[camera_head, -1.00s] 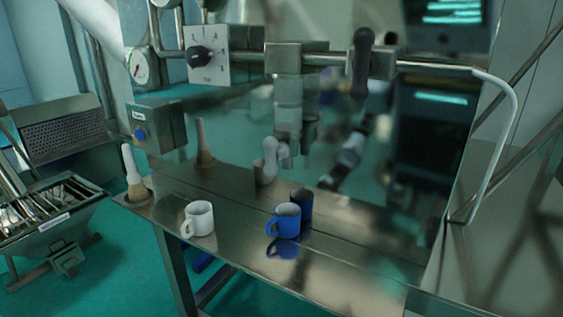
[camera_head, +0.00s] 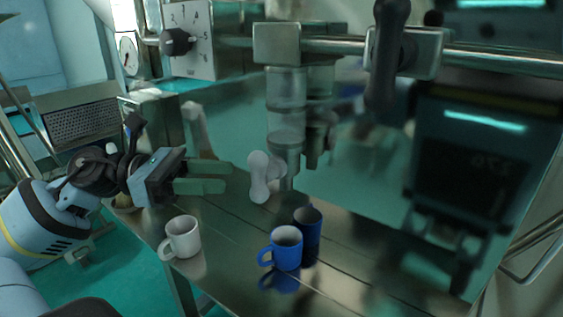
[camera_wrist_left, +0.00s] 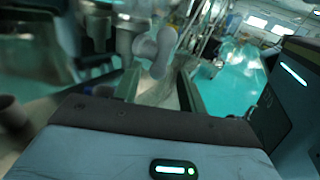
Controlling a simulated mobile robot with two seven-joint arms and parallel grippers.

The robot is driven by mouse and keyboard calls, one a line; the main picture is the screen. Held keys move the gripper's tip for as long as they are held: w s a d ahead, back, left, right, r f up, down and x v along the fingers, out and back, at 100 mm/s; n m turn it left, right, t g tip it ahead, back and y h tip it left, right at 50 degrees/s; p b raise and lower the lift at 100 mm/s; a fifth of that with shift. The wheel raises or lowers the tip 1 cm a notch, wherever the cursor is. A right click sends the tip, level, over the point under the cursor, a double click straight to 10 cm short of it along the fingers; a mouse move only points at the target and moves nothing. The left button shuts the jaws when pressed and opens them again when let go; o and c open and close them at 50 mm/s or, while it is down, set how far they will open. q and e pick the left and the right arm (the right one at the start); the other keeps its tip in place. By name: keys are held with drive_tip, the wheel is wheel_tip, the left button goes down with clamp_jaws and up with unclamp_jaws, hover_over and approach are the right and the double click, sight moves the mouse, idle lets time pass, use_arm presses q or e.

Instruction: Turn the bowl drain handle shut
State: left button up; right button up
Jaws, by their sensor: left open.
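A pale grey drain handle (camera_head: 265,178) hangs roughly upright on the metal fitting below the clear glass bowl (camera_head: 287,104). My left gripper (camera_head: 226,177) is to the left of the handle, with its two green fingers apart, pointing right toward it. A gap separates the fingertips from the handle and nothing is between them. In the left wrist view the handle (camera_wrist_left: 153,50) is ahead of my left gripper (camera_wrist_left: 160,82), between the lines of its fingers. My right gripper does not show.
A white mug (camera_head: 183,237) and a blue mug (camera_head: 286,249) stand on the steel table (camera_head: 225,262) below. A black handle (camera_head: 388,60) hangs from the pipe above right. A numbered dial (camera_head: 187,42) is upper left.

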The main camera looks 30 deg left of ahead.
sight(261, 201)
use_arm(q)
drive_tip(key=b+x, duration=0.1)
drive_tip(key=x, duration=0.6)
drive_tip(key=shift+s, duration=0.15)
drive_tip(key=shift+d, duration=0.3)
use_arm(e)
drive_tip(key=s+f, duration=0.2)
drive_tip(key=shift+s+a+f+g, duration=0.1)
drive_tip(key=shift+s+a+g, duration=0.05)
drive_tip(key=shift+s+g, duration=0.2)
use_arm(q)
drive_tip(key=shift+d, duration=0.1)
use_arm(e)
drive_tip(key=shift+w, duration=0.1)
